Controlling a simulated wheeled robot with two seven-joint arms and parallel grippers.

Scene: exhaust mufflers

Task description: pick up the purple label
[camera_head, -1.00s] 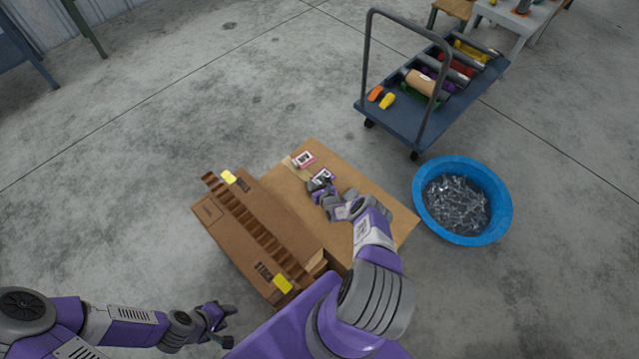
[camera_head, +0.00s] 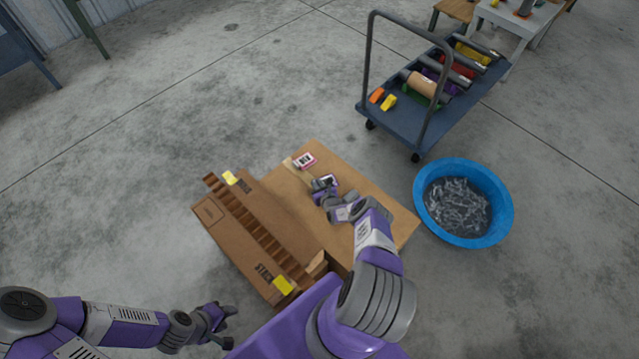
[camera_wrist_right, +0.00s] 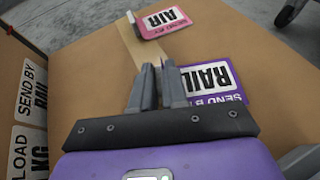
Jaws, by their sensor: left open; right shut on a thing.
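The purple label (camera_wrist_right: 213,84), printed "SEND BY RAIL", shows in the right wrist view just right of my right gripper's fingers, with its left edge at them. In the head view the label (camera_head: 329,180) is mostly hidden by the gripper. My right gripper (camera_wrist_right: 158,78) is shut on the label's edge, low over the cardboard box top; it also shows in the head view (camera_head: 318,184). I cannot tell whether the label is clear of the cardboard. My left gripper (camera_head: 226,325) is open and empty, left of my body and away from the boxes.
A pink "AIR" label (camera_head: 304,160) lies on the large cardboard box (camera_head: 370,205) near its far corner. A box with a slotted divider (camera_head: 222,238) stands left. A blue tub (camera_head: 420,205) and a blue trolley (camera_head: 408,118) with mufflers stand right. Open floor surrounds them.

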